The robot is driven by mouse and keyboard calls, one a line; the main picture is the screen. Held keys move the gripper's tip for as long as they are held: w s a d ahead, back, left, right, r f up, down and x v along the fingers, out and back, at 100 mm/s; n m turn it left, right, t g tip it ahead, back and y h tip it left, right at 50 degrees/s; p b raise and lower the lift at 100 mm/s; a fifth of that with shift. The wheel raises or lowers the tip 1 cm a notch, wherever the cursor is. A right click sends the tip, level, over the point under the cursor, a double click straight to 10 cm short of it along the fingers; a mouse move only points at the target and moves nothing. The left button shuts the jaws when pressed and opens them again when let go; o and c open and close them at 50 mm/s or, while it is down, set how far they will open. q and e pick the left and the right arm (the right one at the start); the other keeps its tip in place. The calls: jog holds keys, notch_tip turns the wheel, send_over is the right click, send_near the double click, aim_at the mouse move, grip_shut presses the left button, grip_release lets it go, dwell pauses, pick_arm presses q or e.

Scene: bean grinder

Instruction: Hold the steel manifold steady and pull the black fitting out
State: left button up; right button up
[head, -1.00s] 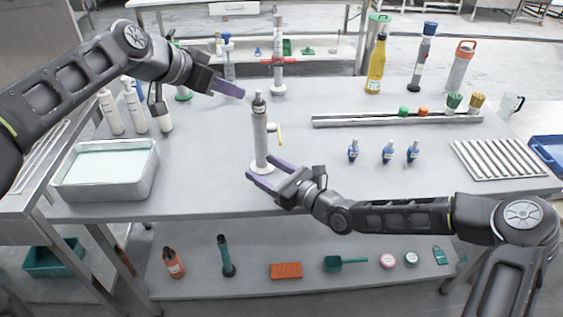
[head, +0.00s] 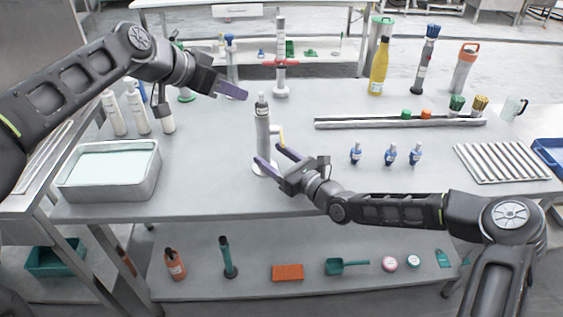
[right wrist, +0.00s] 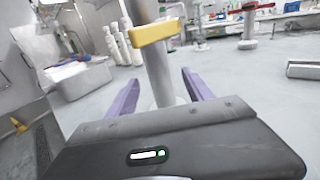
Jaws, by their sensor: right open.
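The steel manifold (head: 263,132) stands upright on a round base on the grey table, with a yellow lever on its side. It also shows in the right wrist view (right wrist: 158,75). The black fitting (head: 261,99) sits on its top and is out of frame in the right wrist view. My right gripper (head: 268,153) is open low at the manifold, its purple fingers on either side of the column with visible gaps. My left gripper (head: 231,91) is in the air left of the fitting, apart from it. Its fingers overlap edge-on, so its opening is unclear.
A second steel stand with a red crosspiece (head: 281,63) is behind. A metal tray (head: 110,172) and white bottles (head: 138,112) stand left. A long rail (head: 350,123) and small blue bottles (head: 389,154) are right. The table front left of my right gripper is clear.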

aim_at(269, 153)
jog(key=shift+x, duration=1.9)
jog(key=shift+c, duration=0.5)
grip_shut()
